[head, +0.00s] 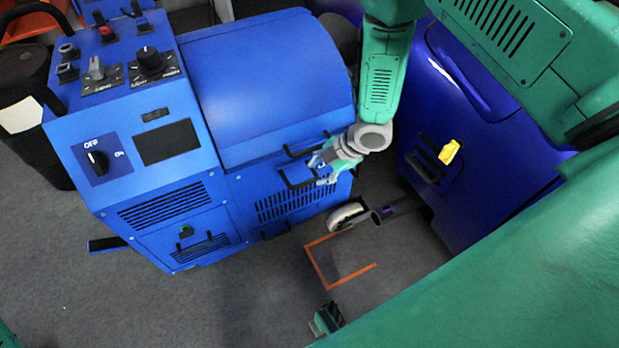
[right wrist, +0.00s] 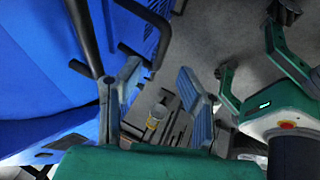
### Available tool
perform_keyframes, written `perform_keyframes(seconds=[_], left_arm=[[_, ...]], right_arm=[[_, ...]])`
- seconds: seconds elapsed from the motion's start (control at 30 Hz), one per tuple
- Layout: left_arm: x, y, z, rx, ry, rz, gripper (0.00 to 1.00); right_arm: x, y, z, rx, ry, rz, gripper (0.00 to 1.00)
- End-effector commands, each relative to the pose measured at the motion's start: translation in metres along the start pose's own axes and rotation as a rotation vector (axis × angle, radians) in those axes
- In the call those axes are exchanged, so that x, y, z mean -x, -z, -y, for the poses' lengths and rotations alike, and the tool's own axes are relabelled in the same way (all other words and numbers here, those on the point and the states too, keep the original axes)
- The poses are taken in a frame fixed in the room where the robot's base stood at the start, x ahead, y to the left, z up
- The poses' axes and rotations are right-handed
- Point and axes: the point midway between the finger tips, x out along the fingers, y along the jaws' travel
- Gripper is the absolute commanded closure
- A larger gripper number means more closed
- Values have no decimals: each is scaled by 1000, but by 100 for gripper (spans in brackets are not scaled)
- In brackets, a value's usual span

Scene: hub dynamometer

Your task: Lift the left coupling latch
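My right gripper (head: 324,166) is beside the front of the blue machine on the left, close to its black bar handles (head: 298,179). In the right wrist view my right gripper (right wrist: 155,85) has its two fingers spread apart, with nothing clearly held. In the head view a yellow lever (head: 449,152) stands out beside black bars on the right blue body, well apart from the gripper. I cannot tell which part is the left coupling latch.
The blue machine (head: 265,90) carries a control panel with knobs. A pale wheel-like part (head: 347,216) and a dark shaft with a purple band (head: 387,211) lie low between the two blue bodies. Orange lines (head: 318,265) mark the grey floor. The floor at lower left is clear.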

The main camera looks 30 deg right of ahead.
Motion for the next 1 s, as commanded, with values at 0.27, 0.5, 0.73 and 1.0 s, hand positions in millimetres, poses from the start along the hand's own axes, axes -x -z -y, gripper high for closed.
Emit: perform_keyframes(seconds=[0.27, 0.5, 0.73, 1.0], left_arm=[[0, 0, 0, 0, 0, 0, 31], [0, 0, 0, 0, 0, 0, 31], [-1, 2, 0, 0, 0, 2, 31], [-1, 2, 0, 0, 0, 3, 31]], right_arm=[[43, 0, -1, -1, -1, 1, 68], [50, 0, 0, -1, 0, 0, 68], [49, 0, 0, -1, 0, 0, 68], [47, 3, 13, -82, 9, 7, 68]])
